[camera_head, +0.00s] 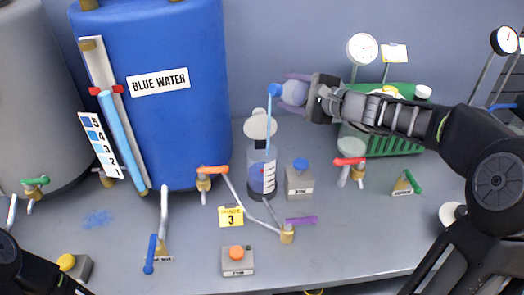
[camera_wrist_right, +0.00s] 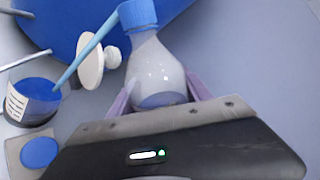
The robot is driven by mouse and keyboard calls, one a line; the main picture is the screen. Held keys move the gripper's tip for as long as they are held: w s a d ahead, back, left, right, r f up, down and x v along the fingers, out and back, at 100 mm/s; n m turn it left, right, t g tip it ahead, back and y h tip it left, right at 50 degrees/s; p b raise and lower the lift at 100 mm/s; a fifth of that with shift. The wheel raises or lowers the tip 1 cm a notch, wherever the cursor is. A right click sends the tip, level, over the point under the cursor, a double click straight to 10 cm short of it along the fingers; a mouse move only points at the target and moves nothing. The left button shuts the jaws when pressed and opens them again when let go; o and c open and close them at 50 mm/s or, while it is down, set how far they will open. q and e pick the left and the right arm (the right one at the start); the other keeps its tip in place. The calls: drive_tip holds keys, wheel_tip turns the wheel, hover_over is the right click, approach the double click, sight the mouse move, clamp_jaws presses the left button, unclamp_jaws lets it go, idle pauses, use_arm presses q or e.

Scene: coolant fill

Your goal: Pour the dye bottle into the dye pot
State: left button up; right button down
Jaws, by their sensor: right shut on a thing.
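My right gripper (camera_head: 293,92) is shut on the dye bottle (camera_wrist_right: 155,75), clear with a blue neck (camera_head: 275,90), and holds it tilted on its side above the dye pot. A little liquid shows inside the bottle in the wrist view. A thin light-blue stream (camera_head: 268,125) runs from the bottle's mouth down into the dye pot (camera_head: 262,178), a clear vessel with a white scale and dark blue contents. It also shows in the wrist view (camera_wrist_right: 32,103). The pot's pale round lid (camera_head: 260,126) stands open behind it. My left gripper is out of view; only part of that arm shows at lower left.
A blue tank marked BLUE WATER (camera_head: 158,120) stands behind left. A grey block with a blue knob (camera_head: 300,180) is close right of the pot. Coloured valves, a yellow SHADE 3 card (camera_head: 231,216) and an orange-knobbed block (camera_head: 237,260) are in front. A green crate (camera_head: 395,142) stands right.

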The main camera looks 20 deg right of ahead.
drive_tip(key=shift+d+r+n+p, duration=0.1)
drive_tip(key=shift+r+n+p, duration=0.2)
drive_tip(key=shift+r+n, duration=0.2)
idle(2.2)
drive_tip(key=f+b, duration=0.1)
drive_tip(key=f+m+b, duration=0.1)
drive_tip(key=shift+a+f+m, duration=0.25)
drive_tip(key=shift+f+m, duration=0.05)
drive_tip(key=shift+s+a+r+m+y+p, duration=0.1)
drive_tip(key=shift+a+r+m+y+p, duration=0.15)
drive_tip(key=shift+r+m+p, duration=0.2)
drive_tip(key=shift+a+r+m+y+p, duration=0.15)
drive_tip(key=shift+r+m+y+p, duration=0.1)
drive_tip(key=shift+r+m+p, duration=0.15)
drive_tip(key=shift+s, duration=0.1)
